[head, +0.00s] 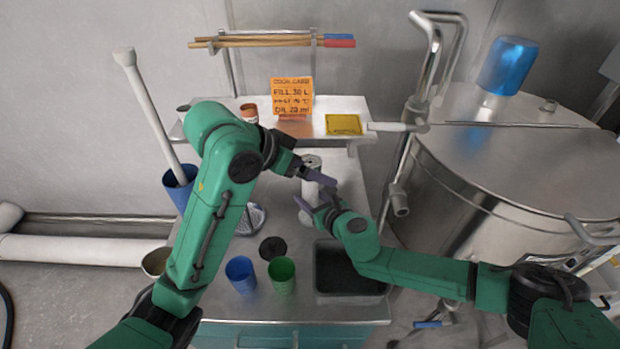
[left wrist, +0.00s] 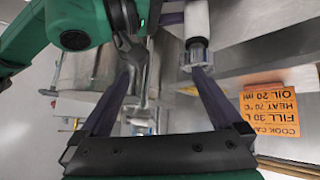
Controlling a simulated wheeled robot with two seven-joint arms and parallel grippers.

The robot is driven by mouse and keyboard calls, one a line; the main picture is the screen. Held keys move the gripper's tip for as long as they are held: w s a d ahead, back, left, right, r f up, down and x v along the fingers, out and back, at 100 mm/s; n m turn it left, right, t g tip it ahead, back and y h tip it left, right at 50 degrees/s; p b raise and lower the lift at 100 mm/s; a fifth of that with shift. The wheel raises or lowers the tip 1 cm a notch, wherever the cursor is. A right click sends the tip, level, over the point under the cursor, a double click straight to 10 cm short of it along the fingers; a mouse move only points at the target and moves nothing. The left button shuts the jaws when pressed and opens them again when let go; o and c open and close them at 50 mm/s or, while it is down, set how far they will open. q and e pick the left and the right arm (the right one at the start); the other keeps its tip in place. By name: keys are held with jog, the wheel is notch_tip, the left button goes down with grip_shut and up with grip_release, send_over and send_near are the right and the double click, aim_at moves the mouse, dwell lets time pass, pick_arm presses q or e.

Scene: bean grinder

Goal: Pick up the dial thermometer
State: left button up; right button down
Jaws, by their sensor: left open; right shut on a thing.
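I cannot make out a dial thermometer for certain in either view. A pale upright cylinder with a metal top (head: 311,162) stands over the middle of the bench. My right gripper (head: 318,207) is shut on it, low on its body. The cylinder also shows in the left wrist view (left wrist: 198,20), with purple fingers of my right gripper beside it. My left gripper (head: 322,179) is close to the cylinder's upper part. In the left wrist view my left gripper (left wrist: 163,72) is open, its fingers spread, with the cylinder's metal end near one fingertip.
An orange sign (head: 292,97) and yellow pad (head: 343,125) are on the back shelf. A blue cup (head: 241,274), green cup (head: 282,275), black disc (head: 272,247) and dark tray (head: 347,270) are at the bench front. A large steel vessel (head: 520,165) stands right.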

aim_at(310, 162)
pick_arm(q)
notch_tip(310, 162, up, 5)
jog(key=w+a+n+y, duration=0.1)
jog(key=w+n+y, duration=0.2)
jog(key=n+y, duration=0.25)
jog(key=shift+g+y, duration=0.25)
jog(key=shift+g, duration=0.15)
jog(key=x, duration=1.1)
jog(key=shift+w+d+f, duration=0.1)
jog(key=shift+w+f, duration=0.1)
jog(key=shift+f, duration=0.15)
jog(key=c, duration=1.5)
jog(key=shift+r, duration=0.15)
pick_arm(e)
jog(key=shift+f, duration=0.1)
pick_arm(q)
notch_tip(310, 162, up, 18)
pick_arm(e)
jog(key=shift+c, duration=1.1)
grip_release()
